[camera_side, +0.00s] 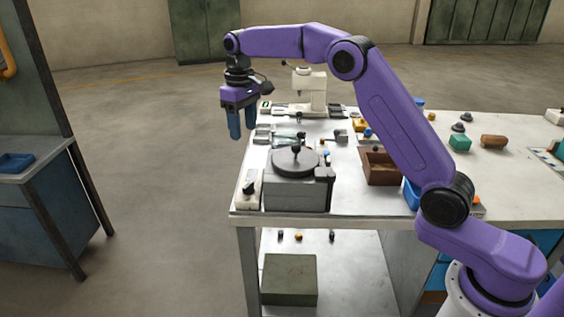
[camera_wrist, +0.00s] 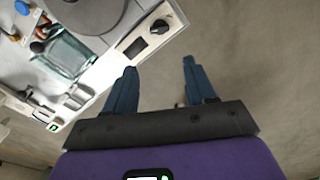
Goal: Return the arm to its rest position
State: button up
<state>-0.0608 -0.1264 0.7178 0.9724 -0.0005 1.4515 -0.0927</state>
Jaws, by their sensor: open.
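My purple arm reaches over the table toward its left end. My gripper (camera_side: 235,122) points down with blue fingers, in the air beyond the table's left edge. In the wrist view my gripper (camera_wrist: 159,85) shows two blue fingers wide apart with nothing between them. Bare floor and a strip of the table edge lie below it. The grey billet furnace (camera_side: 298,190) with a round dark lid (camera_side: 296,161) stands at the table's near left corner, to the right of and below the gripper. The lid (camera_wrist: 88,10) is partly cut off at the top of the wrist view.
A control box with a black knob (camera_side: 248,188) sits left of the furnace; it also shows in the wrist view (camera_wrist: 148,32). A white press (camera_side: 308,90) stands behind. A brown wooden box (camera_side: 381,167) and several small parts lie to the right.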

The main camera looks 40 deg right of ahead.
jog(key=s+a+r+n, duration=0.1)
jog(key=s+a+n, duration=0.15)
jog(key=s, duration=0.75)
jog(key=s+a+n, duration=0.2)
jog(key=s+a, duration=0.1)
jog(key=s, duration=0.8)
jog(key=s+d+f+n, duration=0.2)
jog(key=s+d, duration=0.3)
jog(key=s, duration=0.6)
jog(key=s+d+f+n, duration=0.3)
jog(key=s+d, duration=0.2)
jog(key=s, duration=0.7)
jog(key=shift+s+f, duration=0.2)
jog(key=shift+f, duration=0.15)
jog(key=shift+w+r, duration=0.1)
jog(key=shift+w, duration=0.05)
